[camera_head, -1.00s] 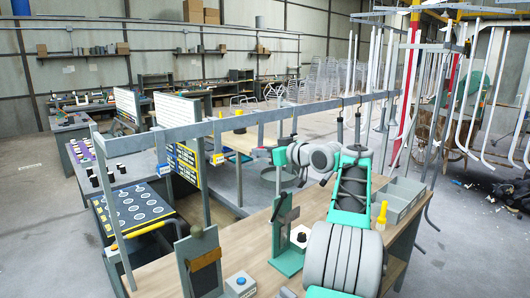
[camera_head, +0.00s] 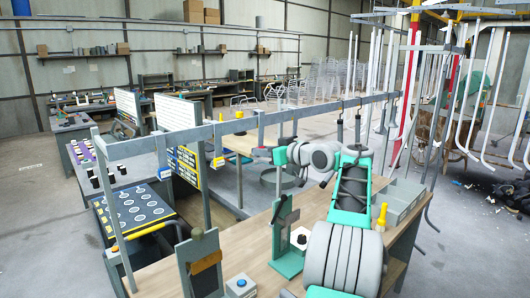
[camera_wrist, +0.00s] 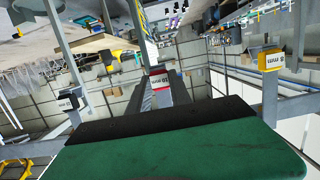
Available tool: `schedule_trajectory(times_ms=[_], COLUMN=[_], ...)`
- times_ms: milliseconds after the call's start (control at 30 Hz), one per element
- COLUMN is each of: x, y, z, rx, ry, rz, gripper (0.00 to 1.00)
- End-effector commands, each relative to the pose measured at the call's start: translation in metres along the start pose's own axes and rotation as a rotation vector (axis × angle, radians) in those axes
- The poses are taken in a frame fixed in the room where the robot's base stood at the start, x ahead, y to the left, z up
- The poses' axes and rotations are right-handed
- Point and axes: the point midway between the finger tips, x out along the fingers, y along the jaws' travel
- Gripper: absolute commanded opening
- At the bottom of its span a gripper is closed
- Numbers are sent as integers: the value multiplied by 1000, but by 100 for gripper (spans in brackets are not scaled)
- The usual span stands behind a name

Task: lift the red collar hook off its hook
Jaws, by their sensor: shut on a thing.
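The red collar hook (camera_wrist: 160,78) shows in the wrist view as a small white label in a red frame, at the far end of my gripper (camera_wrist: 162,92). My gripper's dark fingers are closed around it. In the head view my gripper (camera_head: 259,152) is at the overhead rail (camera_head: 290,112), just below a grey hanging strip (camera_head: 261,130). I cannot tell whether the hook still touches the rail.
A yellow-collared hook (camera_wrist: 271,60) hangs to the right in the wrist view, and a dark-framed one (camera_wrist: 72,98) to the left. The wooden bench (camera_head: 245,240) below holds a green stand (camera_head: 287,245), a grey bin (camera_head: 402,202) and a yellow bottle (camera_head: 381,217).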

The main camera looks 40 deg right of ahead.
Motion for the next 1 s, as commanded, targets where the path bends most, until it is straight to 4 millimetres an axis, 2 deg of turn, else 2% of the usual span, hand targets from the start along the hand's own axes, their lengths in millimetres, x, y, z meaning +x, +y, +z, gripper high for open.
schedule_trajectory(times_ms=[533, 1000], x=[-3, -3], y=[0, 0], z=[-12, -12], rx=[-1, -1], ry=[1, 1], rz=[0, 0], gripper=[0, 0])
